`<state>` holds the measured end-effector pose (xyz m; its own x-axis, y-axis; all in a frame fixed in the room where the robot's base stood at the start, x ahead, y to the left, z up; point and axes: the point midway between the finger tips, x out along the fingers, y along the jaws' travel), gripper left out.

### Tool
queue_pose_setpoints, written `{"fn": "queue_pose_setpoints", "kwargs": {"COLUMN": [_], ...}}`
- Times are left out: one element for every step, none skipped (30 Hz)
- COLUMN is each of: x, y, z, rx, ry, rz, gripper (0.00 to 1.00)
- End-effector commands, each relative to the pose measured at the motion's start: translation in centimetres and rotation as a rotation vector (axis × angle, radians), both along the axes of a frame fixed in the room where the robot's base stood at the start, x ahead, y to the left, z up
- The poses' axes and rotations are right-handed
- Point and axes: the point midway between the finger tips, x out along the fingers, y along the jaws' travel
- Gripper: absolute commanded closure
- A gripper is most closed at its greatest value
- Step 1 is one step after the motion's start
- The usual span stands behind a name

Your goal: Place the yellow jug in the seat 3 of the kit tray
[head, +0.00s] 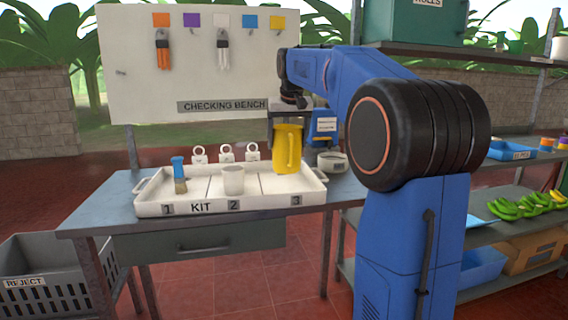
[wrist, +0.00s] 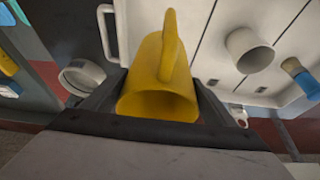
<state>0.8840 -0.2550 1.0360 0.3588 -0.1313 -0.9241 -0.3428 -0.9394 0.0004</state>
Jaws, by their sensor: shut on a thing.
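The yellow jug (head: 287,150) is upright at the right end of the kit tray (head: 230,204), over or in the part marked 3. I cannot tell if its base touches the tray floor. My gripper (head: 291,112) is shut on the jug from above and behind. In the wrist view the jug (wrist: 160,80) sits between the two fingers, its handle facing away from my gripper. A white cup (head: 233,180) stands in seat 2, and a blue-handled brush (head: 179,175) stands in seat 1.
Several white padlock-shaped tags (head: 226,153) stand behind the tray. A round white dish (head: 333,161) is on the bench right of the jug. The checking board (head: 180,75) rises behind. A grey reject crate (head: 45,278) is at lower left.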

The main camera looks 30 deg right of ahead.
Motion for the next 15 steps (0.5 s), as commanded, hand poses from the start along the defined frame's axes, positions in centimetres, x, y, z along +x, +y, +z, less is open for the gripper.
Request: {"fn": "queue_pose_setpoints", "kwargs": {"x": [0.0,0.0,0.0,0.0,0.0,0.0,0.0,0.0,0.0,0.0,-0.1,0.0,-0.1,-0.1,0.0], "y": [0.0,0.0,0.0,0.0,0.0,0.0,0.0,0.0,0.0,0.0,0.0,0.0,0.0,0.0,0.0], "z": [-0.6,-0.9,-1.1,-1.3,-1.4,-1.6,-1.8,-2.0,-2.4,-2.8,-3.2,-3.7,-4.2,-4.6,-5.0], "rx": [0.000,0.000,0.000,0.000,0.000,0.000,0.000,0.000,0.000,0.000,0.000,0.000,0.000,0.000,0.000], "ry": [0.000,0.000,0.000,0.000,-0.001,-0.001,-0.001,0.000,0.000,0.001,0.001,0.000,0.001,0.001,0.000], "rz": [0.000,0.000,0.000,0.000,0.000,0.000,0.000,0.000,0.000,0.000,0.000,0.000,0.000,0.000,0.000], "gripper": [0.49,0.49,0.49,0.49,0.49,0.49,0.49,0.49,0.49,0.49,0.49,0.49,0.49,0.49,0.49]}}
